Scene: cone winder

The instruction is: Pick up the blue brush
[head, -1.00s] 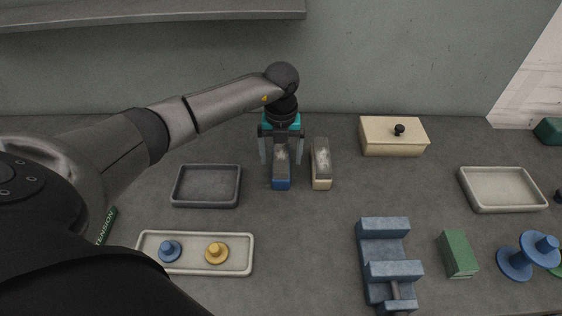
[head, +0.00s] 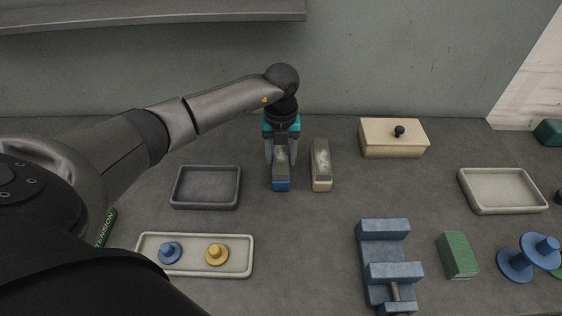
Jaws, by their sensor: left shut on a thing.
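The blue brush (head: 281,184) lies on the grey table, with a blue body and a grey, pale-smudged top. My left gripper (head: 281,158) comes down over its far part, with a finger on each side. The fingers are shut on the brush, which appears to rest on the table still. The far end of the brush is hidden by the gripper. A similar cream brush (head: 321,172) lies just to the right, apart from it. My right gripper is not in view.
A dark empty tray (head: 206,204) lies left of the brushes. A pale tray (head: 194,273) with a blue and a yellow knobbed piece is nearer. A cream lidded box (head: 393,150), a blue vise-like block (head: 384,229), a green block (head: 458,256) and a pale empty tray (head: 501,209) stand right.

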